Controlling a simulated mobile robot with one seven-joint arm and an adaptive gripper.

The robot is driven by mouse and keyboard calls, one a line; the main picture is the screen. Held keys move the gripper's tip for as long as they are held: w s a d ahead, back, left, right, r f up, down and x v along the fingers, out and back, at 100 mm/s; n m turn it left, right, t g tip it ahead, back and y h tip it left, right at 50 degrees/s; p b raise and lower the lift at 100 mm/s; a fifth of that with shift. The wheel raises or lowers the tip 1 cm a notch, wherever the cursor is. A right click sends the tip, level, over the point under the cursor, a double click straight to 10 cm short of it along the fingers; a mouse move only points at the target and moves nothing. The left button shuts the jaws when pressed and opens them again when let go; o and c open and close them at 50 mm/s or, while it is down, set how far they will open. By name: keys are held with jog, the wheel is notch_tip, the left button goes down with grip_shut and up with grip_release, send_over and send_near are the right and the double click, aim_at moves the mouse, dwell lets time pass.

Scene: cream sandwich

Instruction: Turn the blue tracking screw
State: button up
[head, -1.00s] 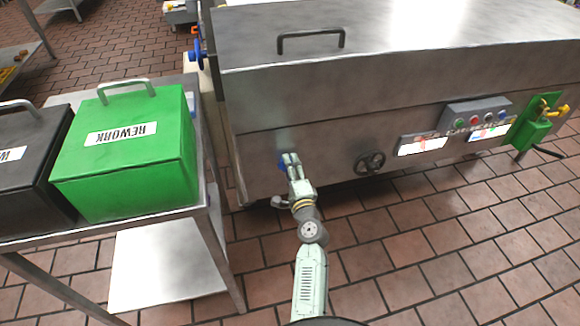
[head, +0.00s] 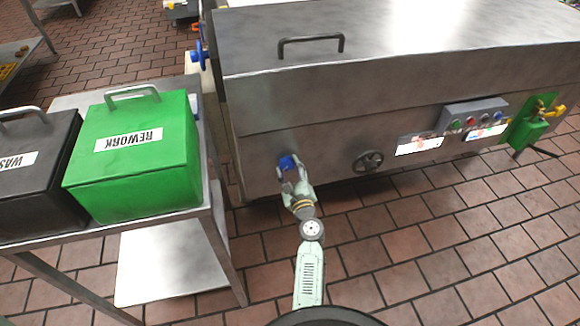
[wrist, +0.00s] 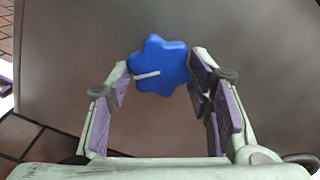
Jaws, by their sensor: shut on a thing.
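The blue tracking screw (head: 288,162) is a star-shaped knob on the lower left of the steel machine's front panel. In the wrist view the blue knob (wrist: 165,65) shows its lobes and a white mark pointing left. My gripper (head: 291,172) reaches up to it from below in the head view. In the wrist view my gripper (wrist: 158,75) is shut on the knob, with one purple-padded finger at its left side and one at its right. The knob's shaft is hidden behind it.
A black handwheel (head: 368,161) is on the panel to the right. Further right are a button box (head: 474,114) and a green bracket (head: 530,124). A steel cart (head: 212,222) with a green REWORK box (head: 135,165) and a black box (head: 35,180) stands close on the left.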

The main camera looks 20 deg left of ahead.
jog(key=shift+m+p, duration=0.4)
jog(key=shift+m, duration=0.9)
jog(key=o, duration=1.1)
jog(key=shift+o, duration=0.2)
jog(key=shift+s, duration=0.15)
jog(key=v, duration=0.7)
jog(key=shift+s+d, duration=0.1)
